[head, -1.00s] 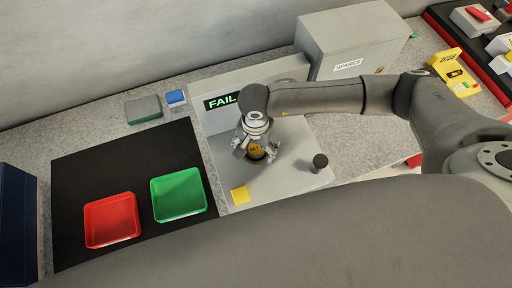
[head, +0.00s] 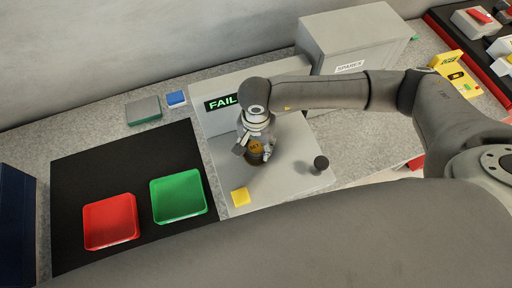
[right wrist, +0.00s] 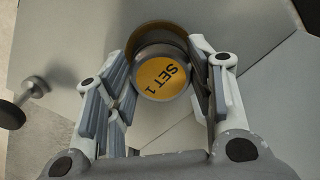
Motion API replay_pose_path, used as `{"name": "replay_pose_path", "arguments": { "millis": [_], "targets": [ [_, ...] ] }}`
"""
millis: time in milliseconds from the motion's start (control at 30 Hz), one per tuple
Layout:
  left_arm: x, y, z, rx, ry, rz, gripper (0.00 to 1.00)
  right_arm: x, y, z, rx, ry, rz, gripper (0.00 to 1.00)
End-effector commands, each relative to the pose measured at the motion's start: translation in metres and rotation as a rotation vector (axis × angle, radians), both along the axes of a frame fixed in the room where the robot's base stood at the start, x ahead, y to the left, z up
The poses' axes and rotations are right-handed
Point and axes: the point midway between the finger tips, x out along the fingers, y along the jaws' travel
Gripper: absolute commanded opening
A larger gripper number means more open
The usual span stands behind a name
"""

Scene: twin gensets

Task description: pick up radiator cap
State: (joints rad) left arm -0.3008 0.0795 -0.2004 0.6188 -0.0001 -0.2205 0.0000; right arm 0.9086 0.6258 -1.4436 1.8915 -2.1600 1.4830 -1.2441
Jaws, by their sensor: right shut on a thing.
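In the head view, the right gripper (head: 256,149) and the cap's yellow face (head: 256,146) are over the light grey tester plate, just in front of the "FAIL" display (head: 221,102). A brass-coloured ring (right wrist: 160,28) shows behind the cap in the wrist view. I cannot tell whether the cap is clear of the surface below. My left gripper is not in view.
A black mat (head: 80,176) holds a red tray (head: 110,221) and a green tray (head: 178,196) at the left. A "SPARES" box (head: 355,45) stands behind my right arm.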

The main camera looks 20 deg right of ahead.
Motion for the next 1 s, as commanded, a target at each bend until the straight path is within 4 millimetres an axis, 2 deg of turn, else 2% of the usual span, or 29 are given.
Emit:
{"name": "replay_pose_path", "arguments": {
  "millis": [167, 367, 433, 733, 800, 1000],
  "targets": [
    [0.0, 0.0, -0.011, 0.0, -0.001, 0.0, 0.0, -0.012, 0.001, 0.021, 0.002, -0.003, 0.005, 0.25],
    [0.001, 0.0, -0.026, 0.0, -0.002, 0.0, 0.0, -0.04, 0.004, 0.053, 0.003, -0.006, 0.007, 0.25],
    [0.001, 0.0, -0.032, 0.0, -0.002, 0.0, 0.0, -0.053, 0.004, 0.068, 0.002, -0.008, 0.009, 0.25],
    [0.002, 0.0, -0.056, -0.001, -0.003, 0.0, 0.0, -0.119, 0.009, 0.095, 0.002, -0.004, 0.009, 0.25],
    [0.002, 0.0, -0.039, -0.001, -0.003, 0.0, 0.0, -0.126, 0.008, 0.106, -0.003, 0.001, 0.004, 0.25],
    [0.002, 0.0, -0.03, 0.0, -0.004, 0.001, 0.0, -0.138, 0.009, 0.109, -0.002, 0.0, 0.002, 0.25]
  ]
}}
